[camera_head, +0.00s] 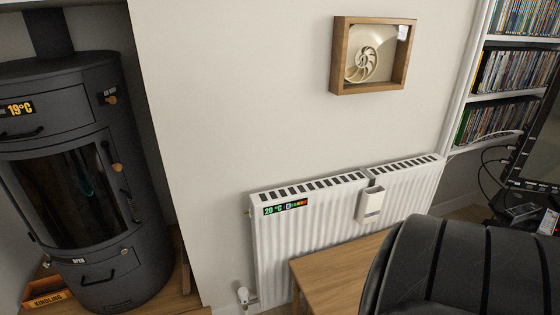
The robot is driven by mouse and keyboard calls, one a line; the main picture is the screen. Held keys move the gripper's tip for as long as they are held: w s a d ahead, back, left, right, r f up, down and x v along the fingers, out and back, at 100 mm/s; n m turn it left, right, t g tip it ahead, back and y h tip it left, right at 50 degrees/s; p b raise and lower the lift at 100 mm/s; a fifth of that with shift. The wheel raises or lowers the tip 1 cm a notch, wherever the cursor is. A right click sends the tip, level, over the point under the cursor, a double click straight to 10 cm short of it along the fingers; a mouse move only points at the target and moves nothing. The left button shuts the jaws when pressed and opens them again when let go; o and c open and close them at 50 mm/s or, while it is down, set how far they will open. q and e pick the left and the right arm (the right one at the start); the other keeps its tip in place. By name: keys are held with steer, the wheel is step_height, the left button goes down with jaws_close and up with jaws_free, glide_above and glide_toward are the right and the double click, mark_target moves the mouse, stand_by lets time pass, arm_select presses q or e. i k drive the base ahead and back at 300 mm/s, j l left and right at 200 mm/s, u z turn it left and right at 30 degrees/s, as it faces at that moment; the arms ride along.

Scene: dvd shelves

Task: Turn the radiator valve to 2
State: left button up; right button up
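The white radiator (283,245) is on the wall right of centre, with a dark slotted top grille. A small white valve (243,296) stands at its lower left corner, close to the floor, with a pipe fitting running to the radiator. The valve is too small here to read any number or setting on it. A display strip on the radiator (285,206) reads 20 °C beside a coloured bar. Neither of my grippers shows in this view.
A black stove (138,215) with a 19°C display stands at left, a kindling box (46,291) beside its base. A wooden table (330,269) and a black, padded, chair-like object (460,270) stand before the radiator. DVD shelves (505,94) are at right.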

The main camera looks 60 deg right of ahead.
mark_target(243, 294)
steer(key=i+z, duration=0.15)
steer(key=z, duration=0.3)
steer(key=i+j+z, duration=0.1)
steer(key=z, duration=0.35)
steer(key=i+j+z, duration=0.1)
steer(key=z, duration=0.3)
steer(key=i+j+z, duration=0.1)
steer(key=z, duration=0.35)
steer(key=j, duration=0.1)
